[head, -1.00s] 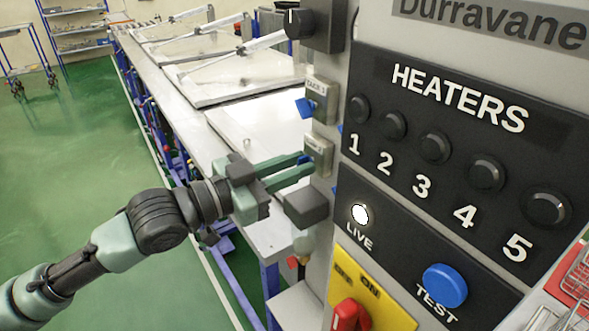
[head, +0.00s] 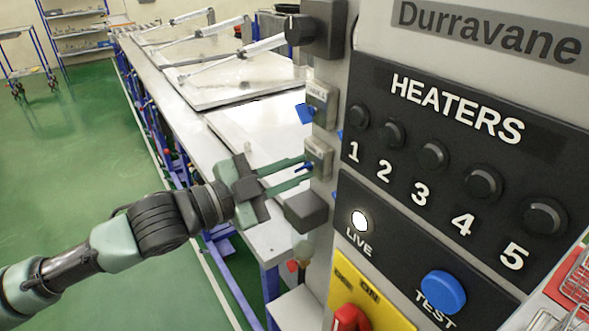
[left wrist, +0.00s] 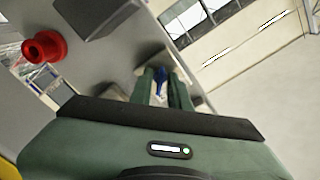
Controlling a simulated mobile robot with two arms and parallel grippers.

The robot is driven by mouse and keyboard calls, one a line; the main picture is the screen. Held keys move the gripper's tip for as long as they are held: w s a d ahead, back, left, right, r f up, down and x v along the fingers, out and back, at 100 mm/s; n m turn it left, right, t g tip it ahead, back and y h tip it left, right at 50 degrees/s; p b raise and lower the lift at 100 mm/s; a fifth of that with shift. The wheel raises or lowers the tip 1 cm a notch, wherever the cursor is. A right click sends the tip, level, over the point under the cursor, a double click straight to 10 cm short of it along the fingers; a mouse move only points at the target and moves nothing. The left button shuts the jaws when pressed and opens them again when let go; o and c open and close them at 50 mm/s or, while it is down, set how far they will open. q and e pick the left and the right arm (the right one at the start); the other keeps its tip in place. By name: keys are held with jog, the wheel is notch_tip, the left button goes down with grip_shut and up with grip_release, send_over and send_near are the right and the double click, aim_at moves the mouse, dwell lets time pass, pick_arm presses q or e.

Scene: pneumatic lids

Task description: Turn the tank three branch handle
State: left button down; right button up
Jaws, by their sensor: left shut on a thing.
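A blue branch handle (head: 303,166) sits on a small grey labelled box (head: 319,156) on the left side of the panel column; its label is too small to read. My left gripper (head: 303,171) is shut on this handle, with its green fingers on either side. The left wrist view shows the blue handle (left wrist: 161,88) between the fingertips (left wrist: 161,82); the fingers hide part of it. A second blue handle (head: 305,113) is on a similar box just above, apart from the gripper. My right gripper is not in view.
The heater panel (head: 440,150) with several black knobs is to the right. A dark grey block (head: 306,211) juts out just below the gripper. A long metal table (head: 185,110) with lids runs behind. Green floor (head: 70,170) at left is clear.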

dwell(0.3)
pick_arm(q)
jog(key=c, duration=1.6)
grip_release()
jog(key=b+v, duration=0.2)
jog(key=v, duration=0.5)
jog(key=shift+s+a, duration=0.2)
jog(key=shift+a, duration=0.1)
jog(key=shift+f, duration=0.1)
